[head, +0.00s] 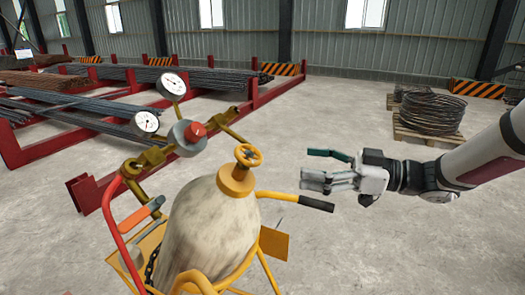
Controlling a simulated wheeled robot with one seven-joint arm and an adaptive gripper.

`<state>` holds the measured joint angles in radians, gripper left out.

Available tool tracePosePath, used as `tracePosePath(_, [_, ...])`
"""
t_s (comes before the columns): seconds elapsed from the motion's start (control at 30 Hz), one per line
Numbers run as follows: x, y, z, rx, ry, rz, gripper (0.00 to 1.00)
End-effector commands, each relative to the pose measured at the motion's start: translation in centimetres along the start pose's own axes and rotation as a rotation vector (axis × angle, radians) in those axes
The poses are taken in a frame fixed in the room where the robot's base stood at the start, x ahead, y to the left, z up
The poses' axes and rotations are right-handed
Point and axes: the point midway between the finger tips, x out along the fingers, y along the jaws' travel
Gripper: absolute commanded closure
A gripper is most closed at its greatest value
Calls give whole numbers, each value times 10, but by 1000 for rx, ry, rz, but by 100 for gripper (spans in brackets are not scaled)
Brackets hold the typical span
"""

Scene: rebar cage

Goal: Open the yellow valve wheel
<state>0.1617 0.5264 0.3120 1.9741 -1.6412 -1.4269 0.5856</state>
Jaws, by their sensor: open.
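The yellow valve wheel (249,155) sits on a yellow-orange valve collar at the top of a pale grey gas cylinder (207,228). The cylinder stands in a yellow cart frame. My gripper (318,167) is to the right of the wheel, its fingers pointing left toward it. It is open and empty, with a clear gap between the fingers and the wheel. The wheel is not hidden by the arm.
A regulator (187,134) with two white gauges stands left of the wheel. A black-gripped yellow cart handle (317,203) lies just below my gripper. Red racks of rebar (90,118) stand behind left. Wire coils (430,114) sit on a pallet behind right.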

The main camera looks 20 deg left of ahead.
Motion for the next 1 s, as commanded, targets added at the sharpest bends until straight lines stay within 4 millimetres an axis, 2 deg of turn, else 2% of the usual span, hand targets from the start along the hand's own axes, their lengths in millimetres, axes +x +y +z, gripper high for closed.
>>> tracePosePath(0.17, [25, -2, -1, 2, 2, -6, 24])
tracePosePath(0.6, [109, -3, -2, 1, 3, -9, 24])
tracePosePath(0.8, [129, -2, -1, 1, 3, -6, 24])
tracePosePath(1.0, [134, -1, 0, 1, 2, -5, 24])
